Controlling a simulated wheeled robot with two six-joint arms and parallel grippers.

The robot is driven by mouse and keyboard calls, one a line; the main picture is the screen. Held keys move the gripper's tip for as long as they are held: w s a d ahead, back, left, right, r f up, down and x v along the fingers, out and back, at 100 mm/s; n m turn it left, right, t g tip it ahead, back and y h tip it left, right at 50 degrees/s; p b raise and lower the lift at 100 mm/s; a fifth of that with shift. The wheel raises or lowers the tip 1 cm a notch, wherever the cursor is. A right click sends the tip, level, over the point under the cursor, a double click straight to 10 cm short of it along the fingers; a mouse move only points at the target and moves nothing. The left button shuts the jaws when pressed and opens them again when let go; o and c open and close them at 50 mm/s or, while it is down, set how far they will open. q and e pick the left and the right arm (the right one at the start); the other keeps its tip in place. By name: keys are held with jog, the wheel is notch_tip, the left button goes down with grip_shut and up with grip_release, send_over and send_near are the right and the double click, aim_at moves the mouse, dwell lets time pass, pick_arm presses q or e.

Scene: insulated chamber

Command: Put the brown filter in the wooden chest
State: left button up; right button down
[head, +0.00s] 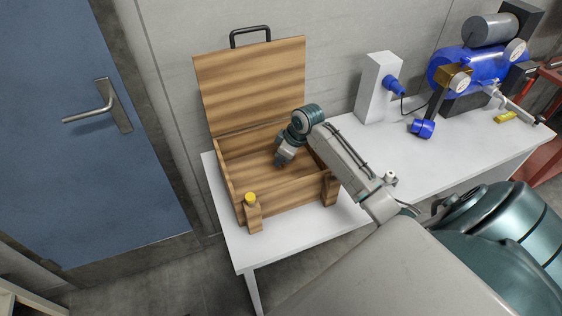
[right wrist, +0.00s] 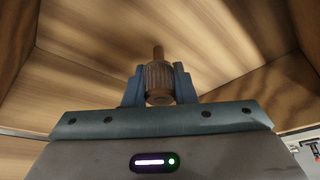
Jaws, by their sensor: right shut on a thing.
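The wooden chest (head: 285,193) stands on the white table with its lid (head: 252,85) swung up and open. My right arm reaches over the chest's right side, and my right gripper (head: 282,160) is inside the opening, pointing down. In the right wrist view the right gripper (right wrist: 159,88) is shut on the brown filter (right wrist: 158,80), a small ribbed cylinder with a thin stem. Wooden chest walls surround it there. In the head view the filter is hidden or too small to make out. My left gripper is not in view.
A yellow-capped object (head: 250,198) is at the chest's front left corner. On the white table (head: 350,140) to the right stand a white box with a blue plug (head: 378,85) and a blue compressor (head: 470,68). A blue door (head: 80,130) is at left.

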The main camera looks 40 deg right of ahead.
notch_tip(320, 180, down, 3)
jog(key=shift+r, duration=0.15)
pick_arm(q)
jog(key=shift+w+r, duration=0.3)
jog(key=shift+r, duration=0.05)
pick_arm(e)
jog(key=c, duration=1.2)
grip_release()
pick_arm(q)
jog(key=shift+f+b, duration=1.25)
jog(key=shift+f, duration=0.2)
pick_arm(e)
jog(key=shift+v, duration=6.05)
